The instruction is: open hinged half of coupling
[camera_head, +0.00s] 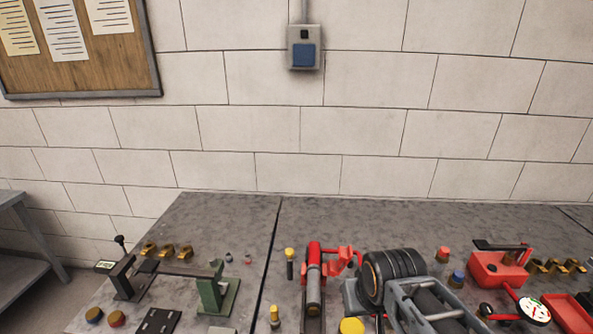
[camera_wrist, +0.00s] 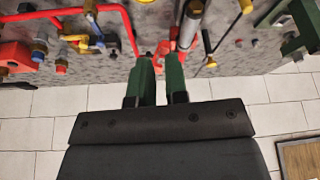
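My gripper (camera_wrist: 161,58) has two green fingers, a narrow gap apart. A small reddish-brown part (camera_wrist: 163,48) shows at the gap between the tips; whether they touch it is unclear. In the head view, red bracket-like parts (camera_head: 345,257) stand beside a red and grey cylinder (camera_head: 314,280), and could be the coupling. The cylinder also shows in the wrist view (camera_wrist: 188,30), just right of my fingers. My fingertips are hidden in the head view. I cannot make out the hinge or whether a half stands open.
A green stand (camera_head: 213,292) with a dark bar is on the left of the bench. A yellow-topped post (camera_head: 290,262) stands close left of the cylinder. Red equipment (camera_head: 497,268) and brass fittings (camera_head: 556,266) crowd the right. The bench's back strip (camera_head: 340,215) is clear before the wall.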

